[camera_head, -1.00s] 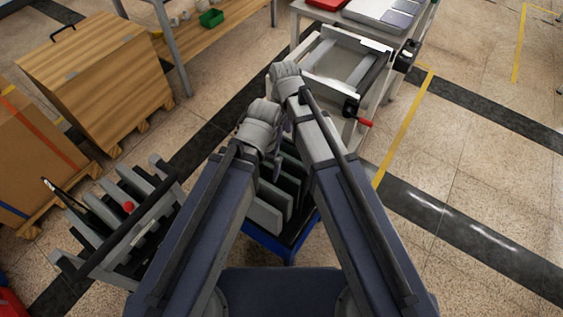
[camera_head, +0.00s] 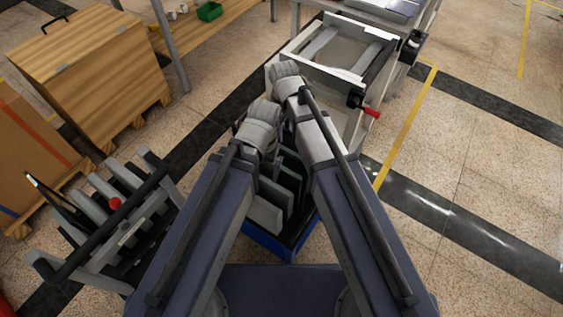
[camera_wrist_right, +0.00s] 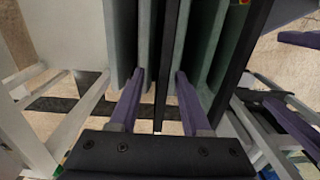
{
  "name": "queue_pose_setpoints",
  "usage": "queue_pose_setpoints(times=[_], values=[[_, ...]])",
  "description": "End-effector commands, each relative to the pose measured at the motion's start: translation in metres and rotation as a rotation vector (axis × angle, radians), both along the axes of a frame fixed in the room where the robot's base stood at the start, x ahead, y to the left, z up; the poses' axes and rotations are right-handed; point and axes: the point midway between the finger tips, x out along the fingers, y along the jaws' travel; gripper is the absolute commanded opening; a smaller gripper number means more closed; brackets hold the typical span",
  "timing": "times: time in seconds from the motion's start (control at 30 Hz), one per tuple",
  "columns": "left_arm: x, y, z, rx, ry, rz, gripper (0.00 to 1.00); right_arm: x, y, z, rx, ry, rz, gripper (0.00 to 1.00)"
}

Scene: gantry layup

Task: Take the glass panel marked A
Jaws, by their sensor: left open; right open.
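Several upright grey and green panels (camera_head: 265,214) stand in a blue-edged holder (camera_head: 270,246) beneath my arms in the head view. No letter A is readable on any panel. In the head view the wrists hide both jaws.
A slotted rack (camera_head: 92,240) with a red knob (camera_head: 115,203) stands at the left, close to my left arm. A frame table (camera_head: 340,80) with a red handle (camera_head: 372,112) stands ahead. Wooden crates (camera_head: 85,75) are at upper left. Open floor lies at right.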

Motion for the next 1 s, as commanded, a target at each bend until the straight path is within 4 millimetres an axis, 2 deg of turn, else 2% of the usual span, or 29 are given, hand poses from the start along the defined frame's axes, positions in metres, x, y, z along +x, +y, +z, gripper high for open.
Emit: queue_pose_setpoints(times=[0.03, 0.2, 0.37, 0.7, 1.0], values=[[0.0, 0.0, -0.008, 0.0, 0.0, 0.0, 1.0, 0.0, 0.0, -0.008, 0.0, 0.0, 0.0, 0.47], [0.0, 0.0, -0.007, 0.0, 0.0, 0.0, 1.0, 0.0, 0.0, -0.007, 0.0, 0.0, 0.0, 0.47], [0.0, 0.0, -0.016, 0.0, 0.0, 0.0, 1.0, 0.0, 0.002, -0.016, 0.0, 0.0, 0.0, 0.47], [0.0, 0.0, -0.056, 0.0, 0.0, 0.0, 1.0, 0.001, 0.006, -0.056, 0.0, 0.0, 0.0, 0.47], [0.0, 0.0, -0.058, 0.0, 0.0, 0.0, 1.0, 0.001, 0.006, -0.058, 0.0, 0.0, 0.0, 0.47]])
